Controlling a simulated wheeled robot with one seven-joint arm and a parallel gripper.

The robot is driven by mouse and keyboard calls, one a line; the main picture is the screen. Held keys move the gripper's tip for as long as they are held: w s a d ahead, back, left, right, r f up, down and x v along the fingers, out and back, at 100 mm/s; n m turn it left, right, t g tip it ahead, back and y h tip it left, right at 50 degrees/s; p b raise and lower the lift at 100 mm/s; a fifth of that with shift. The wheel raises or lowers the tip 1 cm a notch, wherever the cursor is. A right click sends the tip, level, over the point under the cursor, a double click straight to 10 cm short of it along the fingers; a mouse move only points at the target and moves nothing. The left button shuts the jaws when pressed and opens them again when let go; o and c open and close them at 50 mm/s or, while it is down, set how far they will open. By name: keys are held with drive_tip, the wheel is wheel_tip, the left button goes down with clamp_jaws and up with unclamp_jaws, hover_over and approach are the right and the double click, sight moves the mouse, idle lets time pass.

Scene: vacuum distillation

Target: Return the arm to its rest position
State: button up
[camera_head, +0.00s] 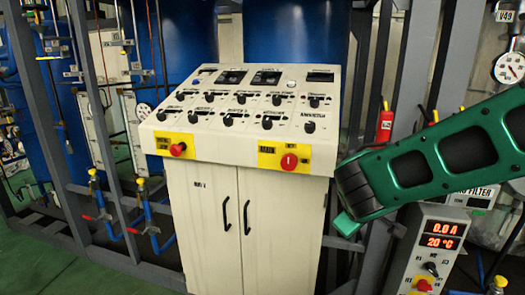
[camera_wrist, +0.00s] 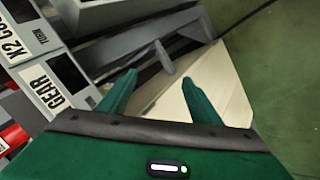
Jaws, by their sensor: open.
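My green arm (camera_head: 450,155) reaches in from the right edge in the head view, in front of the grey frame. My gripper (camera_head: 347,225) is at its left end, beside the right side of the cream control cabinet (camera_head: 205,220). In the wrist view my gripper (camera_wrist: 160,97) shows two green fingers spread apart with nothing held between them. A cream surface (camera_wrist: 225,85) and grey frame parts (camera_wrist: 130,55) lie beyond the fingers. I cannot tell whether the fingers touch anything.
The cabinet's sloped panel (camera_head: 255,90) has knobs and red buttons on yellow plates. A display box (camera_head: 432,245) reading 0.0 A and 20 °C stands below my arm. Grey posts (camera_head: 455,60) rise behind my arm. Green floor (camera_wrist: 280,80) is clear at the wrist view's right.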

drive_tip(key=s+d+m+g+y, duration=0.1)
drive_tip(key=s+d+m, duration=0.3)
drive_tip(key=s, duration=0.6)
drive_tip(key=s+d+m+g+y, duration=0.1)
drive_tip(key=s+d+m+g, duration=0.3)
drive_tip(key=s, duration=0.5)
drive_tip(key=s+d+m+g+y, duration=0.2)
drive_tip(key=s+d+m, duration=0.2)
drive_tip(key=s, duration=0.6)
drive_tip(key=d, duration=0.2)
drive_tip(key=shift+s+d, duration=0.35)
drive_tip(key=shift+w+f, duration=0.2)
drive_tip(key=shift+w, duration=0.45)
